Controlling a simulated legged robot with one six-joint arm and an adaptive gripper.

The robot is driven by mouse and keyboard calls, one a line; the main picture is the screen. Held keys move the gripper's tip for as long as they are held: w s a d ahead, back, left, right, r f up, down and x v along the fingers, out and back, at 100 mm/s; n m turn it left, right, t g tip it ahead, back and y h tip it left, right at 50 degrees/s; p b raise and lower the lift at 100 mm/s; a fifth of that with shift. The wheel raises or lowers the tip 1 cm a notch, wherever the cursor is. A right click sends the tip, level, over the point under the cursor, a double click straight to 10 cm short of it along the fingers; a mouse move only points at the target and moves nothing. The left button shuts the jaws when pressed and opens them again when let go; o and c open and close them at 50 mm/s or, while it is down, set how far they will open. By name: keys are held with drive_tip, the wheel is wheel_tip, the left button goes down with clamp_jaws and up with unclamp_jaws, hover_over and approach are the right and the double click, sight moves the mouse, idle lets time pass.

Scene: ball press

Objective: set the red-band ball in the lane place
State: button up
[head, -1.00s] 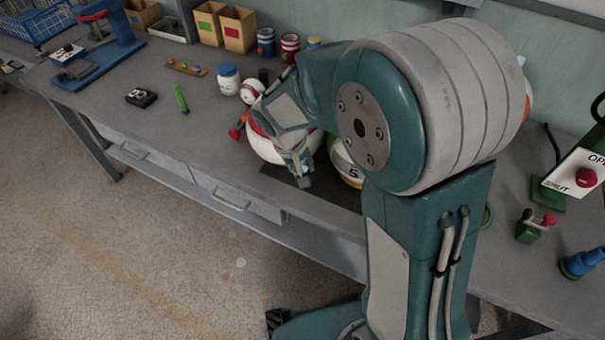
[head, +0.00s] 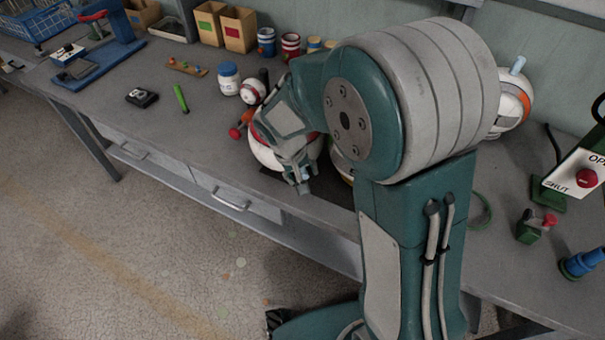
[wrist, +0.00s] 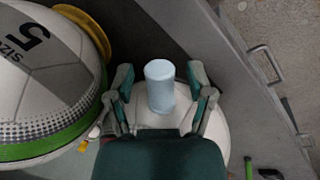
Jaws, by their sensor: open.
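The red-band ball (head: 268,157), white with a red band, sits on the bench, partly hidden behind my gripper (head: 302,174) in the head view. In the wrist view my gripper (wrist: 160,88) is open. Its fingers stand on either side of a light-blue knob (wrist: 160,92), with gaps showing. A white ball surface (wrist: 214,128) shows below; its band is hidden there, but the head view places my gripper at the red-band ball. I cannot make out the lane place.
A ball marked "SIZE 5" with a green band (wrist: 45,85) lies close on the left in the wrist view. An orange-marked ball (head: 516,105) stands behind my arm. The bench front edge is close.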

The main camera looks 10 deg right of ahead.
drive_tip(key=v, duration=1.1)
drive_tip(key=shift+r, duration=0.25)
